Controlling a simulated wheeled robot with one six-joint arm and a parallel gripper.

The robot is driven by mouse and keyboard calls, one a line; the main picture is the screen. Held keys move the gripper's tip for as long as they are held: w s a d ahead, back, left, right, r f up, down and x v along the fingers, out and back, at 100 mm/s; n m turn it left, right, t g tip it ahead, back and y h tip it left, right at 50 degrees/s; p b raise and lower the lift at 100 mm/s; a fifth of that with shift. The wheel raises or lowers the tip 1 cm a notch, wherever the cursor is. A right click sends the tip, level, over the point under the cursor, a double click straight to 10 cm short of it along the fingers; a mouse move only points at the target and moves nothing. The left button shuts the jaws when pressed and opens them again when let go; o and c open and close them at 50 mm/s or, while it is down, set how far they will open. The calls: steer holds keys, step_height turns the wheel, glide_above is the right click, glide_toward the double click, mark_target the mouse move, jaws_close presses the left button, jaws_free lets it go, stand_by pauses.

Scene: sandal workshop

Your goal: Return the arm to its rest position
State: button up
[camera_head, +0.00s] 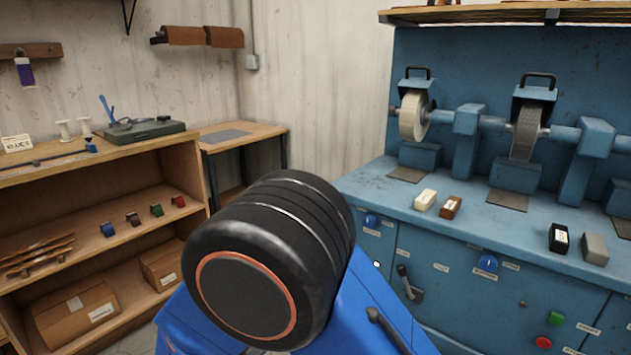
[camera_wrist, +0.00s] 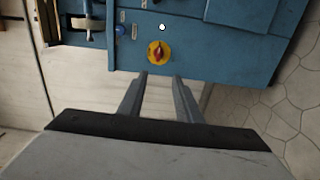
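My gripper (camera_wrist: 160,76) shows in the wrist view as two grey fingers standing apart with nothing between them. It is open and empty. Its fingertips appear just below a red knob on a yellow plate (camera_wrist: 159,52) on the blue cabinet front; I cannot tell how far away the knob is. In the head view a thick black part of my arm with an orange ring fills the lower middle, and the gripper itself is out of sight there.
A blue bench (camera_head: 459,217) with two grinding wheels (camera_head: 413,116) (camera_head: 525,132) stands at right, with several small blocks on top. A wooden shelf (camera_head: 96,175) stands at left, holding boxes (camera_head: 76,318). A small wooden table (camera_head: 262,131) stands in the back corner.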

steer(key=d+r+m+g, duration=0.35)
steer(key=d+g, duration=0.25)
steer(key=d, duration=0.7)
steer(key=d+r+m+g, duration=0.2)
steer(key=d+r+g, duration=0.25)
steer(key=d, duration=0.85)
steer(key=s+d+r+m+y, duration=0.2)
steer(key=s+d+y, duration=0.3)
steer(key=s+d, duration=0.1)
steer(key=s+d+r+m+t+y, duration=0.1)
steer(key=s+d+r+m+y, duration=0.1)
steer(key=s+d+y, duration=0.4)
steer(key=s+d+r, duration=0.1)
steer(key=s, duration=0.2)
steer(key=shift+s+m, duration=0.25)
steer(key=shift+m, duration=0.1)
steer(key=shift+d+r, duration=0.1)
